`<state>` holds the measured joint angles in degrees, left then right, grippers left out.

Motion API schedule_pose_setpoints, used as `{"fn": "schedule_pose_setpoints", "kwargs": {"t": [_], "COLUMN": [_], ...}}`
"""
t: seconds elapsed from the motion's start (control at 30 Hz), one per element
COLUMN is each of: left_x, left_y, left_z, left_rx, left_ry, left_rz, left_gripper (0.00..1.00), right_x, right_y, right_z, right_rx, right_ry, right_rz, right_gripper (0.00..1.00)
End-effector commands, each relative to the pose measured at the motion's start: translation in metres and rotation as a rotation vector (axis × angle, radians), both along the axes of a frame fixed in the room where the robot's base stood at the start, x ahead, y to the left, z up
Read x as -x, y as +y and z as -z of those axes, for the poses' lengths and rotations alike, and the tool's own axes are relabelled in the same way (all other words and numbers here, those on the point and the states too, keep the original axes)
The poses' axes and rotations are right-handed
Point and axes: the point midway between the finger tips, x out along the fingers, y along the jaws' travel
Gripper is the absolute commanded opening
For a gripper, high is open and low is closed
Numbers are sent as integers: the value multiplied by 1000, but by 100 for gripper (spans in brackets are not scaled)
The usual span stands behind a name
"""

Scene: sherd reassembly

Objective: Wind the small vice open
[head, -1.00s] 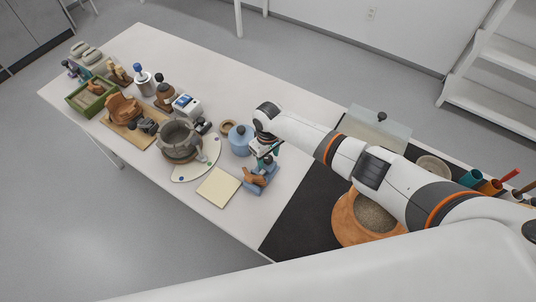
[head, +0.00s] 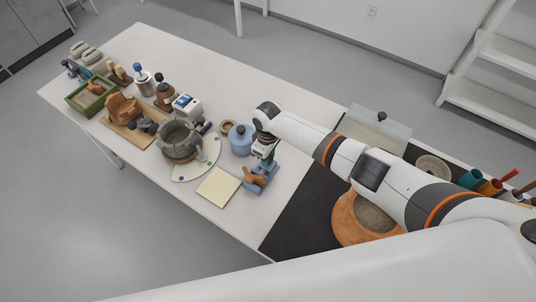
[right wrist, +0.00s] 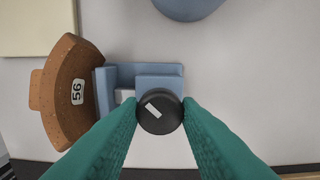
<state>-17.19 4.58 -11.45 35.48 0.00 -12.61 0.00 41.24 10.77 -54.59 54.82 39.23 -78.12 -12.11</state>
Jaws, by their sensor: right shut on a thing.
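The small blue vice (head: 258,181) stands on the white table, and it also shows in the right wrist view (right wrist: 152,76). Its black round knob (right wrist: 160,111) with a white mark sits between the teal fingers of my right gripper (right wrist: 160,108), which is shut on it. A brown curved sherd (right wrist: 72,88) labelled 56 lies against the left end of the vice. I cannot tell whether the jaws grip it. In the head view my right gripper (head: 264,163) is over the vice. My left gripper is not in view.
A cream pad (head: 217,187) lies left of the vice, and a blue lidded pot (head: 240,139) stands behind it. A white palette (head: 194,170) and grey vessel (head: 178,141) are farther left. A black mat (head: 296,222) with a terracotta bowl (head: 350,222) lies right.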

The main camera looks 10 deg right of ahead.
Motion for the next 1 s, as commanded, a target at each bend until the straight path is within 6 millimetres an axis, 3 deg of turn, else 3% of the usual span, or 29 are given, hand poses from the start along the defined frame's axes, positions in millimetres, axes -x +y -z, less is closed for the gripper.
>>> {"fn": "schedule_pose_setpoints", "kwargs": {"t": [0.6, 1.0], "left_x": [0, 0], "left_y": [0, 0], "left_z": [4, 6], "left_rx": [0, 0], "left_ry": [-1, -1], "left_rz": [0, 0], "left_gripper": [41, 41], "right_x": [-1, -1], "right_y": [0, 1], "right_z": [-1, -1], "right_rx": [-1, -2], "right_ry": [-3, -3], "right_rz": [-553, -741], "right_gripper": [8, 8]}}
